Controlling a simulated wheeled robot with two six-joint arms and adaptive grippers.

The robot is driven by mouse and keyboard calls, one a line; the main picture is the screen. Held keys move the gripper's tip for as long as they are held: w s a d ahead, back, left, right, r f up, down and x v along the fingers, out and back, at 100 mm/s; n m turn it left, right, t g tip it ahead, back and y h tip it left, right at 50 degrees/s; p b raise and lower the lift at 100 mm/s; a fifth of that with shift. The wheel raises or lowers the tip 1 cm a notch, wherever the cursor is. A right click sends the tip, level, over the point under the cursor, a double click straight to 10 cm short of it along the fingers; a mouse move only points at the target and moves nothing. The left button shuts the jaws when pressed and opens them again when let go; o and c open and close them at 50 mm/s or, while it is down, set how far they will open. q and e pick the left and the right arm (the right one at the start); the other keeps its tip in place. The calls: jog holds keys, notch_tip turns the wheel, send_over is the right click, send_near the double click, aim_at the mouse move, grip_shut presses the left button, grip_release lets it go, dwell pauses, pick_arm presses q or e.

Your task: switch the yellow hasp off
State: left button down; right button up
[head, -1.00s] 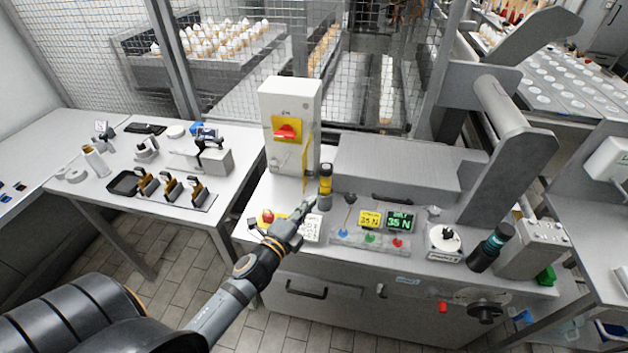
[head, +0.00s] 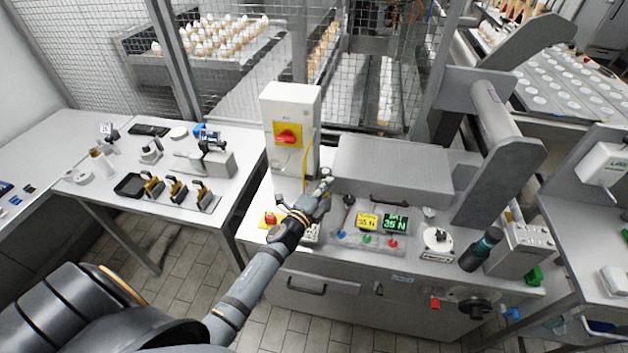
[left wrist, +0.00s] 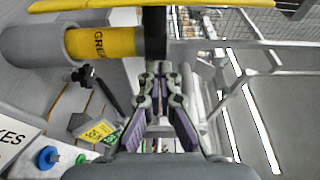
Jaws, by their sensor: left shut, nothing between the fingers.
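A grey upright switch box (head: 291,104) stands at the back left of the machine top. On its front is a yellow plate with a red rotary handle (head: 288,137). A thin yellow piece (head: 306,147) runs down the box's right edge; I cannot tell for sure that it is the hasp. My left gripper (head: 325,183) is shut and empty, below and right of the box. In the left wrist view its fingers (left wrist: 160,72) sit close to the black end of a yellow cylinder (left wrist: 105,42); touching is unclear. My right gripper is not in view.
Right of my gripper are a black-knobbed lever (head: 348,203), a yellow display (head: 367,221) and a green display (head: 396,223). A red button (head: 270,219) is left of my wrist. Wire mesh stands behind.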

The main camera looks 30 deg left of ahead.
aim_at(321, 177)
pick_arm(q)
jog(key=a, duration=0.1)
jog(key=s+a, duration=0.1)
jog(key=shift+a+f+b, duration=0.3)
jog(key=shift+a+b, duration=0.05)
jog(key=shift+s+a+r, duration=0.15)
jog(key=shift+a, duration=0.3)
jog(key=shift+d, duration=0.1)
